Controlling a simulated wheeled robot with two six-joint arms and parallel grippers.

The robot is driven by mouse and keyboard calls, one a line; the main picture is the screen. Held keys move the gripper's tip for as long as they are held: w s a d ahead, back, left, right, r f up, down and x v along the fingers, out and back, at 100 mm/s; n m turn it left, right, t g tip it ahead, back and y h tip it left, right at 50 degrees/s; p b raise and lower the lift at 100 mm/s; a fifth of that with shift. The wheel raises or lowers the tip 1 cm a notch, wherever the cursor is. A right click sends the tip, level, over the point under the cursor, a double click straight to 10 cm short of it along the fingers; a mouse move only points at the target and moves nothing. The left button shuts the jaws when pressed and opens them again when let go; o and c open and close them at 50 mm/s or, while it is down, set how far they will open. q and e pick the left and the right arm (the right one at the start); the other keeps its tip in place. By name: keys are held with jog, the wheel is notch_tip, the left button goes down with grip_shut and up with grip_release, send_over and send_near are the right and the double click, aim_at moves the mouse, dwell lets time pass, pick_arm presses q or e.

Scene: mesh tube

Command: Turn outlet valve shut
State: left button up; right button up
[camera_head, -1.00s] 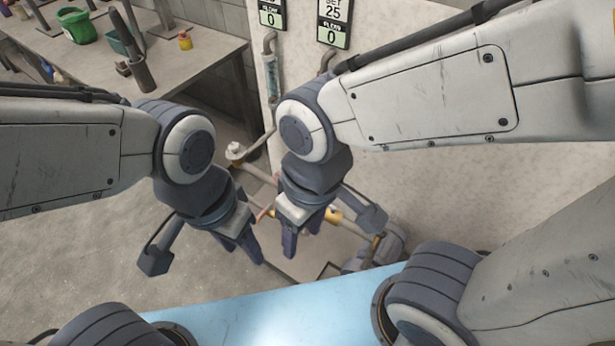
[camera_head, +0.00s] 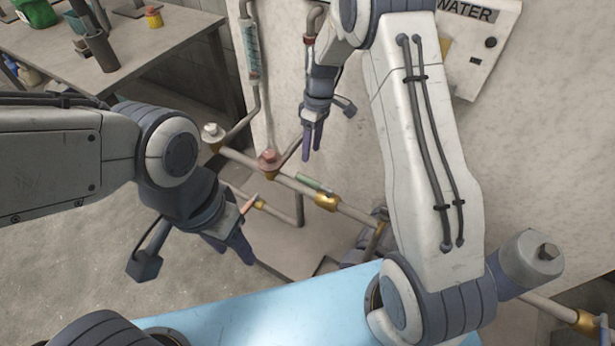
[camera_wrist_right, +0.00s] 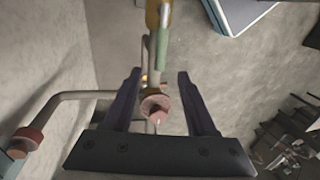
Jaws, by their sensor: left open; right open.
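Pipes with several valve parts run along the wall's foot. A red knob (camera_head: 268,160) and a white knob (camera_head: 212,133) sit on the upper pipe. A green lever (camera_head: 315,183) lies along that pipe by a brass fitting (camera_head: 327,202). A pink lever (camera_head: 250,204) shows lower, beside my left gripper (camera_head: 232,246). I cannot tell which one is the outlet valve. My right gripper (camera_head: 312,152) is open and empty above the pipe. In the right wrist view, a red knob (camera_wrist_right: 155,107) and the green lever (camera_wrist_right: 163,48) appear between its fingers. My left gripper is open; its fingertips partly overlap.
A workbench (camera_head: 150,55) with containers stands at the back left. A glass flow tube (camera_head: 249,50) and a water panel (camera_head: 465,45) are on the wall. A light blue surface (camera_head: 260,315) lies in front. Bare floor is at left.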

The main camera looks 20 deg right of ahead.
aim_at(307, 177)
jog(key=f, duration=0.3)
jog(key=s+a+f, duration=0.1)
jog(key=f, duration=0.5)
jog(key=shift+s+a+f, duration=0.25)
grip_shut()
jog(key=shift+r, duration=0.1)
dwell(0.9)
